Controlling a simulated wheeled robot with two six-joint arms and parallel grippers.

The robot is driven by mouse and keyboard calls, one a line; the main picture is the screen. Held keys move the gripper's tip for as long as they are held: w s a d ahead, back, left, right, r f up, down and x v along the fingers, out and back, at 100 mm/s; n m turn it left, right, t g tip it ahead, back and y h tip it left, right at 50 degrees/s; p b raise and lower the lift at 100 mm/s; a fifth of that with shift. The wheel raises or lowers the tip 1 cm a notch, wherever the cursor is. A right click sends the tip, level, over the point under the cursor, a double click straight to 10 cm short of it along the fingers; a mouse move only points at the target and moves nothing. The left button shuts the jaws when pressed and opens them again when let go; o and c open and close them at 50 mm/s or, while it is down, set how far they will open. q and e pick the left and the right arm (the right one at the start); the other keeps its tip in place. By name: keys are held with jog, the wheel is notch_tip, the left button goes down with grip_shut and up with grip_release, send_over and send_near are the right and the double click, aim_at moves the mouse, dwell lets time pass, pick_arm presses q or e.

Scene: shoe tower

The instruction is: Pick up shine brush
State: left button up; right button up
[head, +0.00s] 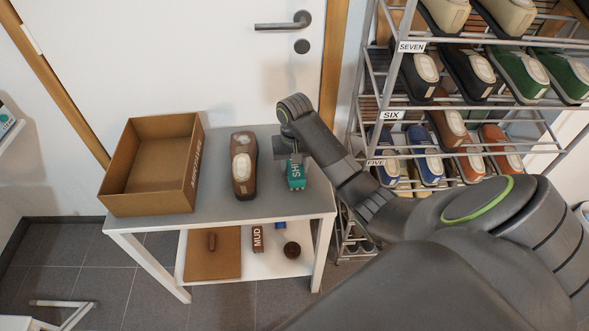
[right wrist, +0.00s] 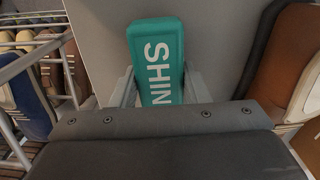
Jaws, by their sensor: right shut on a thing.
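The shine brush (head: 296,175) is a teal block with white "SHIN" lettering, near the right end of the grey table top. My right gripper (head: 292,158) is over it from above, shut on it. In the right wrist view the shine brush (right wrist: 157,62) sits between the two fingers of my right gripper (right wrist: 160,88). I cannot tell whether the brush still touches the table. My left gripper is not in view.
A brown shoe (head: 243,165) stands left of the brush, and an open cardboard box (head: 150,196) is at the table's left. The lower shelf (head: 262,268) holds a "MUD" brush (head: 258,239) and other small items. A shoe rack (head: 372,105) stands close on the right.

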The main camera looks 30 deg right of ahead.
notch_tip(320, 180, up, 5)
jog(key=shift+w+r+p, duration=0.1)
jog(key=shift+r+p, duration=0.05)
jog(key=shift+p, duration=0.65)
notch_tip(320, 180, up, 3)
jog(key=p, duration=0.3)
jog(key=shift+r, duration=0.1)
jog(key=shift+r+p, duration=0.75)
jog(key=shift+p, duration=0.05)
jog(key=o, duration=0.4)
jog(key=shift+c, duration=1.3)
